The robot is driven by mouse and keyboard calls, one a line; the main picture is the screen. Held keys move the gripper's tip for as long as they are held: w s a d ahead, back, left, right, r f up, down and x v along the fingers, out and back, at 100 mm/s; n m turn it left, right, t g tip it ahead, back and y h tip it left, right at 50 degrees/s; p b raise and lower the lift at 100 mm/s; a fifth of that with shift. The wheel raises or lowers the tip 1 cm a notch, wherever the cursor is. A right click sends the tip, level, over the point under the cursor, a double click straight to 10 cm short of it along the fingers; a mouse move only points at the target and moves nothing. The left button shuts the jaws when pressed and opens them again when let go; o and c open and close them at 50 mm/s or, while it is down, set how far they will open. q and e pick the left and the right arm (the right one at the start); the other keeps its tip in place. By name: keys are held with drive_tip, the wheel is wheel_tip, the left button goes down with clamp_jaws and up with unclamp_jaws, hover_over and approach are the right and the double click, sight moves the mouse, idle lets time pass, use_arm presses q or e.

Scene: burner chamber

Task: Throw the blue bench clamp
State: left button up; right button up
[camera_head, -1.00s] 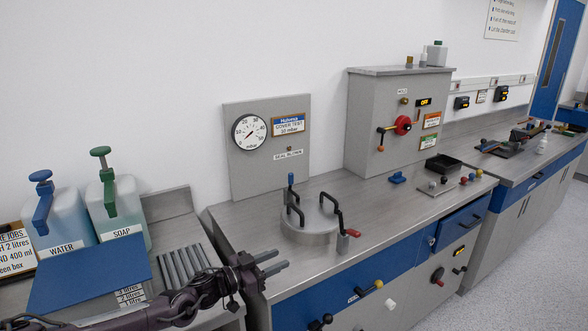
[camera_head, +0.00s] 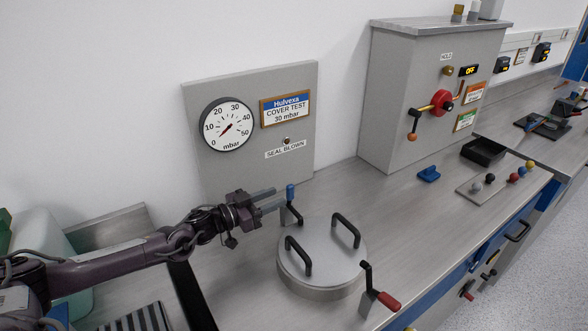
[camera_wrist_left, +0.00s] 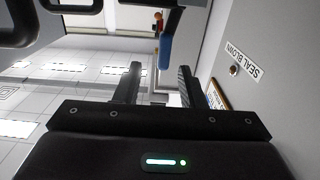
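The blue bench clamp (camera_head: 290,193) stands at the back left of the round metal lid (camera_head: 322,252), with its blue-capped lever upright. My left gripper (camera_head: 279,197) is just left of the blue cap, fingers pointing right towards it. In the left wrist view the two fingers (camera_wrist_left: 159,72) are apart with nothing gripped. My right gripper is not in view.
A gauge panel (camera_head: 240,165) stands close behind my left gripper. A grey cabinet (camera_head: 400,90) with a red knob, a small blue block (camera_head: 428,174) and a black tray (camera_head: 483,151) are to the right. Bare bench lies between lid and cabinet.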

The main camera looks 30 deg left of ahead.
sight(287, 190)
use_arm(q)
drive_tip(key=b+x, duration=0.4)
drive_tip(key=x, duration=0.3)
drive_tip(key=shift+w+a, duration=0.1)
drive_tip(key=shift+a, duration=0.1)
drive_tip(key=shift+w+d+r, duration=0.15)
drive_tip(key=shift+w+d, duration=0.15)
drive_tip(key=shift+w, duration=0.15)
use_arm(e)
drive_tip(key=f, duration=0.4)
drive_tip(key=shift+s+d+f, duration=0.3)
use_arm(q)
drive_tip(key=shift+c, duration=0.5)
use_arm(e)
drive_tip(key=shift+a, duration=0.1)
use_arm(q)
clamp_jaws()
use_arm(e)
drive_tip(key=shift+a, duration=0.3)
